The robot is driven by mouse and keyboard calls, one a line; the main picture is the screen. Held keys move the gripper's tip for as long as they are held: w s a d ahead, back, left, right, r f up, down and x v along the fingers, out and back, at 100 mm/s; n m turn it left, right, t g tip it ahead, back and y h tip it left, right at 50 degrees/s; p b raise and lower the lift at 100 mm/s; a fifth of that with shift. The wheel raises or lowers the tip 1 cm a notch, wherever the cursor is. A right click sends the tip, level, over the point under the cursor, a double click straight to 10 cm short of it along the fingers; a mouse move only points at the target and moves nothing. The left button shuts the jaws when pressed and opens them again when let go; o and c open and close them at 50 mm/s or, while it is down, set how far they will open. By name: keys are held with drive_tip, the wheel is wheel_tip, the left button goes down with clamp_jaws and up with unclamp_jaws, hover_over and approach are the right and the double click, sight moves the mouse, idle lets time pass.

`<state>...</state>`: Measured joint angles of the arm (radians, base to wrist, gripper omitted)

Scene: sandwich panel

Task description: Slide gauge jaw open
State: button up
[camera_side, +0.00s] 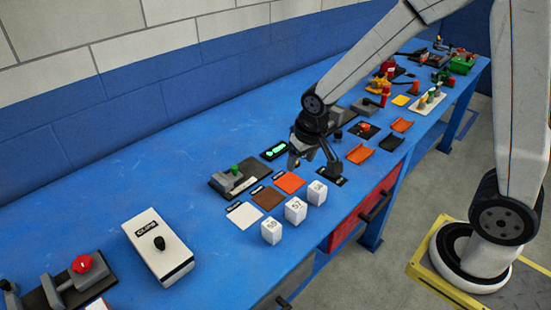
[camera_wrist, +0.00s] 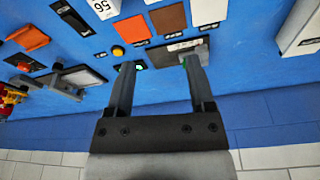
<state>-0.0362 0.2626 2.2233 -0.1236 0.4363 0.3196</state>
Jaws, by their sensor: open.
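What looks like the gauge is a grey body with a green knob on a dark base plate (camera_side: 222,184), left of my gripper in the side view. In the wrist view its dark plate (camera_wrist: 188,49) lies at the tip of the right finger, which hides part of it, and I cannot make out the jaw's position. A small dark unit with a green display (camera_side: 274,150) stands beside it; its display shows at the left fingertip in the wrist view (camera_wrist: 140,65). My gripper (camera_side: 314,163) is open and empty, fingers apart above the bench, right of the gauge.
White, brown and orange pads (camera_side: 290,182) lie in front of the gauge, with several white numbered blocks (camera_side: 295,210) nearer the edge. A white box with a black knob (camera_side: 157,257) stands at left. Orange trays (camera_side: 361,153) and other fixtures crowd the right. Bare blue bench lies behind the gauge.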

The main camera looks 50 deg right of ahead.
drive_tip(key=w+a+f+m+h, duration=0.1)
drive_tip(key=w+f+m, duration=0.25)
drive_tip(key=w, duration=0.95)
drive_tip(key=m+h, duration=0.2)
drive_tip(key=m, duration=0.2)
hover_over(234, 167)
drive_tip(key=s+a, duration=0.2)
wheel_tip(234, 167, down, 7)
drive_tip(key=shift+r+t, duration=0.2)
drive_tip(key=shift+t, duration=0.1)
drive_tip(key=shift+w+n, duration=0.1)
drive_tip(key=shift+n, duration=0.15)
drive_tip(key=shift+x, duration=3.9)
drive_tip(key=shift+a, duration=0.1)
clamp_jaws()
